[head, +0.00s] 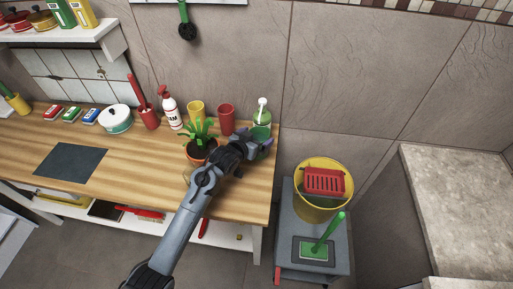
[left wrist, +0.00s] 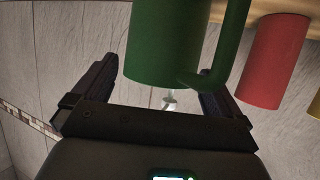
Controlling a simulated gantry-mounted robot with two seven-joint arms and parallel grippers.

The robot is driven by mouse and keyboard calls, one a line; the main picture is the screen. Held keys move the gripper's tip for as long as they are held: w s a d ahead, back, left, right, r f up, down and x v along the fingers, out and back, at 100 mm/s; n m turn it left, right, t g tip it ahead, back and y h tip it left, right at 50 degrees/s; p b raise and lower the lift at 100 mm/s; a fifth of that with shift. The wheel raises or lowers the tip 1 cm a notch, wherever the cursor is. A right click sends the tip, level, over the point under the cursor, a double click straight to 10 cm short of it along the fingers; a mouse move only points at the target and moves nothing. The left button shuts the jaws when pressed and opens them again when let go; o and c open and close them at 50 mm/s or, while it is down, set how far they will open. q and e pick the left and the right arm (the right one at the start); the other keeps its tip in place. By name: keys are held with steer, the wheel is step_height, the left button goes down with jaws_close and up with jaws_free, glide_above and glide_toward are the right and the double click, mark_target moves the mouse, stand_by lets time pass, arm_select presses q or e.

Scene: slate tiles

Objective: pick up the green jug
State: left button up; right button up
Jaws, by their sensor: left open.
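The green jug (head: 261,131) stands near the right end of the wooden counter, partly hidden behind my left gripper (head: 255,149). In the left wrist view the jug (left wrist: 172,40) appears upside down, large and close, with its handle on the right. My left gripper (left wrist: 165,88) is open, with one dark finger on each side of the jug's near end. The right finger is close to the handle; I cannot tell whether it touches. My right gripper is not in view.
A yellow bucket (head: 318,207) sits on a grey stand (head: 341,259) beyond the counter's right edge.

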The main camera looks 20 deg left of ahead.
arm_select(q)
steer(key=shift+w+d+f, duration=0.1)
steer(key=shift+w+f, duration=0.15)
steer(key=shift+w, duration=0.25)
steer(key=shift+c, duration=0.2)
steer(key=shift+r, duration=0.1)
steer(key=c, duration=1.8)
steer(key=shift+o, duration=0.2)
steer(key=shift+r, duration=0.75)
steer(key=s+a+r+p, duration=0.1)
steer(key=s+p, duration=0.1)
steer(key=s, duration=0.7)
steer(key=s+a+r+p, duration=0.1)
steer(key=s+a+p, duration=0.1)
steer(key=s, duration=0.6)
steer(key=shift+s, duration=0.4)
